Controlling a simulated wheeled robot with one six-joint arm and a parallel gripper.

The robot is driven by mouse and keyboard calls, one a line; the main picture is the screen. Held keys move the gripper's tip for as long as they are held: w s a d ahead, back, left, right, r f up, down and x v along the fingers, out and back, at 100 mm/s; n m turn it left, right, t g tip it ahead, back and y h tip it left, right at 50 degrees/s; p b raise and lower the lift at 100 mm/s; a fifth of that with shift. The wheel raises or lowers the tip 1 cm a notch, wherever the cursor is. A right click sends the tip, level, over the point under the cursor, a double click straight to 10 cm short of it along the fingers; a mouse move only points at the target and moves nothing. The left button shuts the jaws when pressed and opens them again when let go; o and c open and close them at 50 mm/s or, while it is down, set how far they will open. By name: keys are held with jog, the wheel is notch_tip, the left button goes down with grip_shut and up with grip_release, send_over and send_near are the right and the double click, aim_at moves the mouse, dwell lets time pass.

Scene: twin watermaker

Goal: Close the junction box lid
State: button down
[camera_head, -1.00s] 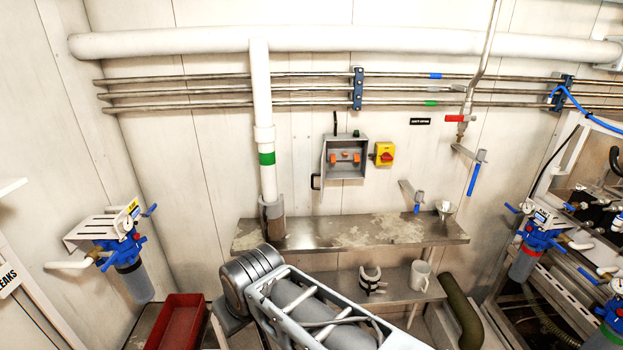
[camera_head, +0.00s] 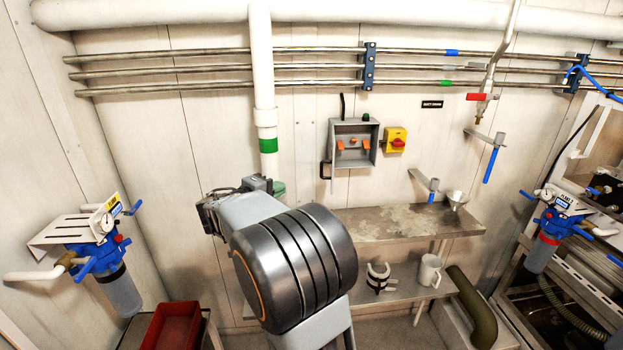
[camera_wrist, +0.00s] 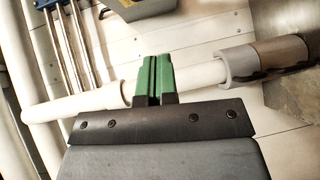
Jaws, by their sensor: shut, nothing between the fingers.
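The grey junction box (camera_head: 352,143) is on the back wall, with its front open and orange parts visible inside. A dark handle (camera_head: 325,170) shows at its lower left; the lid itself is hard to make out, perhaps seen edge-on. My gripper shows in the wrist view with its green fingertips (camera_wrist: 155,75) together and empty, in front of the white vertical pipe (camera_wrist: 197,78). A grey box edge, likely the junction box (camera_wrist: 140,8), shows at the top of the wrist view, apart from the fingertips. In the head view my arm mostly hides the gripper, left of and below the box.
A yellow-red switch (camera_head: 396,141) is right of the box. The white pipe (camera_head: 261,70) runs down at its left, and metal rails (camera_head: 220,70) cross above. A worn shelf (camera_head: 400,223) lies below. A red bin (camera_head: 172,325) stands at lower left.

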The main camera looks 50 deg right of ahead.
jog(key=d+h+p, duration=0.1)
jog(key=d+p, duration=0.4)
jog(key=d, duration=0.9)
jog(key=shift+w+t, duration=0.2)
jog(key=shift+t, duration=0.2)
